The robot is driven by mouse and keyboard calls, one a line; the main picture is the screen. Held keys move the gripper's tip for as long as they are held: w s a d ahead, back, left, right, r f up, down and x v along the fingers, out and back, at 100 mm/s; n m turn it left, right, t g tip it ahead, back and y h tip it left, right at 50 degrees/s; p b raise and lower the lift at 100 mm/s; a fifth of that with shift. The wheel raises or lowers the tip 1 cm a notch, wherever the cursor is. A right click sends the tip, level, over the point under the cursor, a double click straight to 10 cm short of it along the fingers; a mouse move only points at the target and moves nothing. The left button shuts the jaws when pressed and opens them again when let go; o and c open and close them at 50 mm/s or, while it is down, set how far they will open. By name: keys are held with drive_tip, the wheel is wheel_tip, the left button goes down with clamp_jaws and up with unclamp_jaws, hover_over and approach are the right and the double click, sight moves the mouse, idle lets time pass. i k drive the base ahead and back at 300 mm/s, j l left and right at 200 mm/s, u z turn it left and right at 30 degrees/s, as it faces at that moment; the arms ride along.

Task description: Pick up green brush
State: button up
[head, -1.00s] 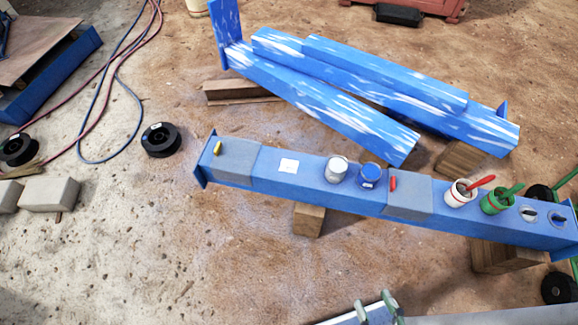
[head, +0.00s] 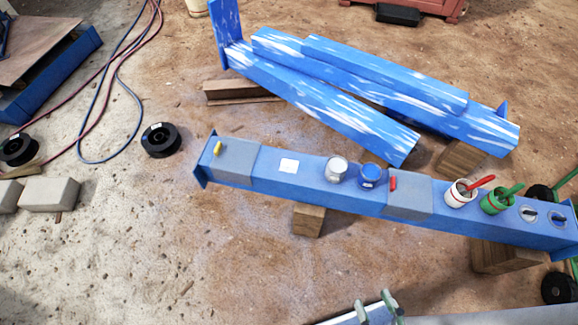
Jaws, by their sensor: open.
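The green brush (head: 512,189) stands tilted in a green can (head: 494,202), its handle pointing up and to the right. The can is on the right part of the blue beam (head: 320,186). A red brush (head: 482,182) leans in a white can (head: 459,194) just left of it. My gripper (head: 378,308) shows only in part at the bottom edge, its two fingertips apart and empty. It is well below and left of the green brush in the picture. The rest of my gripper is out of frame.
More blue beams (head: 340,100) lie behind. Green wheeled parts stand at the right edge. Open floor lies front left.

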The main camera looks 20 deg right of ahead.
sight(518, 187)
drive_tip(key=z, duration=1.7)
drive_tip(key=u, duration=1.7)
drive_tip(key=z, duration=1.2)
